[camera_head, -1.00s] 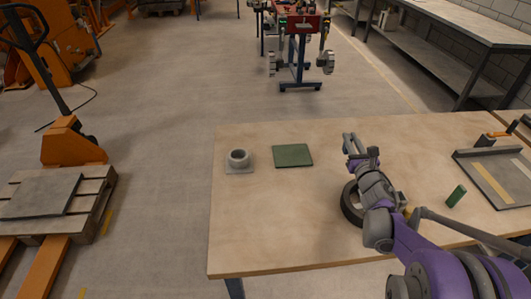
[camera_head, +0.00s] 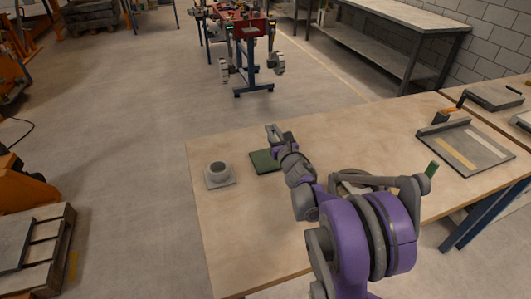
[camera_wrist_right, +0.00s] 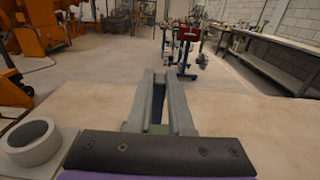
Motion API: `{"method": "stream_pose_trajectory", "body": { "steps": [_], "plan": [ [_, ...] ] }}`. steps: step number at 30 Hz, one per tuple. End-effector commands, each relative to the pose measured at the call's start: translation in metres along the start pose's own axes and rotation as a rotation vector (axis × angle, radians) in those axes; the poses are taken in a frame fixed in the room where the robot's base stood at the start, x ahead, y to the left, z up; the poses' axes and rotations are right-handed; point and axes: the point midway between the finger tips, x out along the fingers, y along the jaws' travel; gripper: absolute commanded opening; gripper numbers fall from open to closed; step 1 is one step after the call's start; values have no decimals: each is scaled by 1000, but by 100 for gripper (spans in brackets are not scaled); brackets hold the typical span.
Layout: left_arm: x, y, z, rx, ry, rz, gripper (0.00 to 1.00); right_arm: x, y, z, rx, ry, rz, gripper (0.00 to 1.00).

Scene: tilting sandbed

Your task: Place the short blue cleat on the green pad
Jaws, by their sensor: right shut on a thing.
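The green pad (camera_head: 262,160) lies on the table, left of centre in the head view, partly covered by my right arm. My right gripper (camera_head: 274,132) is over the pad's far side in that view; its height above the pad is hard to judge. In the right wrist view my right gripper (camera_wrist_right: 161,82) is shut on a dark blue piece (camera_wrist_right: 158,104), which fits the short blue cleat and is mostly hidden between the fingers. A strip of the green pad (camera_wrist_right: 158,129) shows below the fingers there. My left gripper is not in view.
A grey ring on a square base (camera_head: 219,173) stands just left of the pad. A dark ring (camera_head: 345,175) and a small green block (camera_head: 432,169) are partly behind my arm. A shallow grey tray (camera_head: 484,160) lies right. The far middle of the table is clear.

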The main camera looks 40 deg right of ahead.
Motion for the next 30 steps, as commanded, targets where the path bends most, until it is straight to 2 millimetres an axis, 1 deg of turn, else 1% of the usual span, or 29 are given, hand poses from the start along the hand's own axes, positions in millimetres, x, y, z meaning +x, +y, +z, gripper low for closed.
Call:
{"method": "stream_pose_trajectory", "body": {
  "steps": [1,3,10,16,18,24,28,29,30],
  "plan": [
    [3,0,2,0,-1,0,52,0,0,-12,1,0,1,0],
    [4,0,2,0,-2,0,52,0,0,-23,1,0,1,0],
    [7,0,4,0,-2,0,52,0,0,-42,0,0,1,0],
    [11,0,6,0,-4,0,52,0,0,-69,1,0,1,0],
    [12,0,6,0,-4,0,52,0,0,-72,1,0,1,0],
    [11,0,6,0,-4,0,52,0,0,-71,1,-1,1,0],
    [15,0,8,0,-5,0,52,0,0,-76,1,0,1,0],
    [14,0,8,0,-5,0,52,0,0,-75,1,0,1,22],
    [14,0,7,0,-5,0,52,0,0,-75,1,0,1,30]
  ]
}}
